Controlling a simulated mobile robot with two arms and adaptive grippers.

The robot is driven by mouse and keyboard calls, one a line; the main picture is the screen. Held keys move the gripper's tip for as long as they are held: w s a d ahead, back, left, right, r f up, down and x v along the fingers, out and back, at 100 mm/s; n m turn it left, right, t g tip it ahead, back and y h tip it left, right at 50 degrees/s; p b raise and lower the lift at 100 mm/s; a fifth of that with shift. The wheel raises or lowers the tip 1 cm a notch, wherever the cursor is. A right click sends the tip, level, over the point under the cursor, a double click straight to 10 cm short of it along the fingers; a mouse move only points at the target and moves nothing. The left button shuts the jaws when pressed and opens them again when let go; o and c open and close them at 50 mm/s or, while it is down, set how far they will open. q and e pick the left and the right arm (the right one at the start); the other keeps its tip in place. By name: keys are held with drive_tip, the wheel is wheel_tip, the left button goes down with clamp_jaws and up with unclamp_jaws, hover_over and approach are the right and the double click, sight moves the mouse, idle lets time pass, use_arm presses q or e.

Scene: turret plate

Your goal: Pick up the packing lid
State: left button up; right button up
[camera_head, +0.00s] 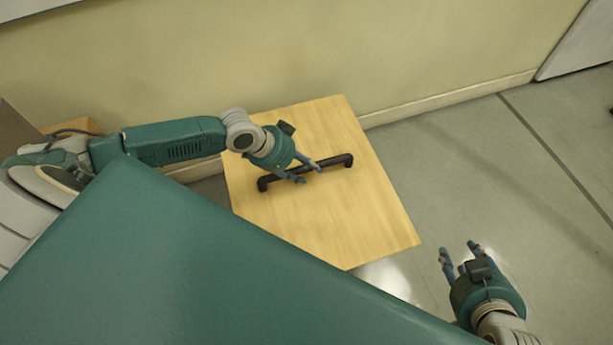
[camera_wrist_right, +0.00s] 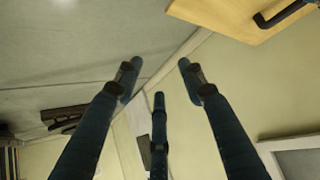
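The packing lid (camera_head: 359,225) appears as a flat, pale wooden panel beside the wall in the head view. A black bar handle (camera_head: 335,163) runs across its upper part. My left gripper (camera_head: 308,172) is over the middle of this handle, with blue fingers reaching across and beside it. Whether the fingers touch or close on the handle is unclear. My right gripper (camera_head: 459,258) is open and empty, to the right of the lid and apart from it. In the right wrist view its fingers (camera_wrist_right: 157,88) are spread, and the lid's corner (camera_wrist_right: 222,17) and handle (camera_wrist_right: 284,13) show at upper right.
A cream wall (camera_head: 330,50) with a pale baseboard (camera_head: 455,96) stands behind the lid. The grey floor (camera_head: 530,185) to the right is clear. My green body covers the lower left of the head view and hides what lies below. A brown object (camera_head: 78,128) is partly hidden behind my left arm.

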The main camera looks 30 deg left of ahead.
use_arm(q)
drive_tip(key=shift+w+d+f, duration=0.25)
drive_tip(key=shift+d+f, duration=0.05)
drive_tip(key=shift+f, duration=0.3)
use_arm(e)
drive_tip(key=shift+w+a+r+t, duration=0.25)
drive_tip(key=shift+w+r+t, duration=0.15)
drive_tip(key=shift+w+r, duration=0.2)
drive_tip(key=shift+w+a+r+t, duration=0.2)
drive_tip(key=shift+w+r+t, duration=0.25)
drive_tip(key=shift+w, duration=0.15)
use_arm(q)
clamp_jaws()
drive_tip(key=shift+w+r, duration=0.25)
drive_tip(key=shift+r, duration=0.1)
